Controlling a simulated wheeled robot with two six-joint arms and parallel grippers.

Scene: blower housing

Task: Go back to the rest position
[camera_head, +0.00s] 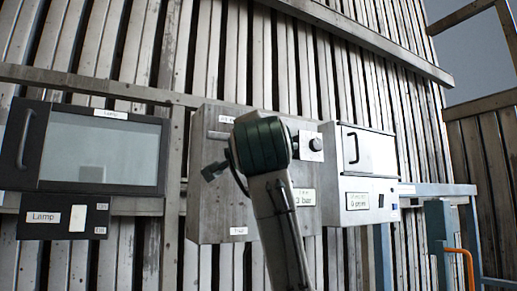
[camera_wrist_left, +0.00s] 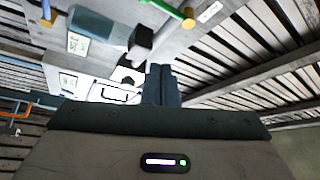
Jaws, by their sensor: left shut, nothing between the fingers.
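My left gripper (camera_wrist_left: 160,85) shows in the left wrist view with its two dark blue-grey fingers together, empty and apart from the panel equipment behind it. In the head view one of my arms rises from the bottom centre to a dark green joint in front of the grey box; no fingers can be made out there. My right gripper is not in view.
A grey metal box (camera_head: 212,200) with a "3 bar" label (camera_head: 305,197) hangs on the slatted wall. A white handled box (camera_head: 370,155) is to its right. A windowed lamp cabinet (camera_head: 100,150) is left, above a lamp switch panel (camera_head: 60,219). An orange pipe (camera_head: 468,262) is far right.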

